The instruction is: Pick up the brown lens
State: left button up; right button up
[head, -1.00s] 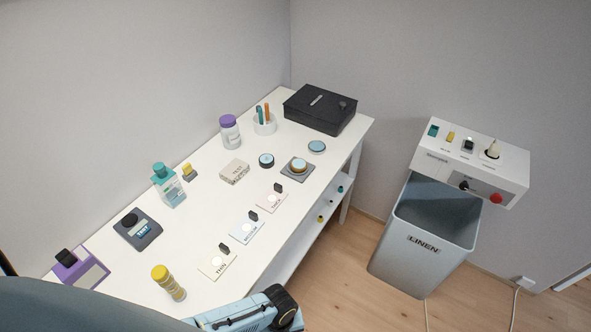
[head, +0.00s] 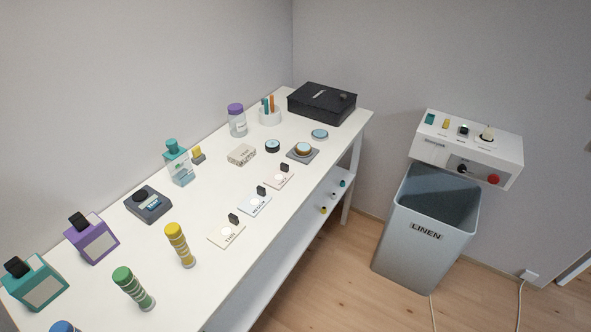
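A round lens with a brown rim and a pale blue face (head: 303,149) sits on a small grey square pad on the white table (head: 215,275), toward its far end. It looks like the brown lens. A dark-rimmed round lens (head: 272,146) lies to its left, and a pale blue-grey one (head: 319,134) lies beyond it. Neither of my grippers shows in the head view, so whether they are open or shut is hidden.
Three labelled cards (head: 255,203) lie along the front edge. A black case (head: 322,103), a pen cup (head: 269,116) and a small beige block (head: 241,154) stand nearby. Bottles and striped cylinders (head: 180,245) fill the near end. A grey linen bin (head: 425,230) stands right.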

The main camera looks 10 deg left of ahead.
aim_at(302, 149)
jog(key=z, duration=0.55)
jog(key=i, duration=1.15)
jog(key=u, duration=1.1)
jog(key=i, duration=0.3)
jog(key=u, duration=0.2)
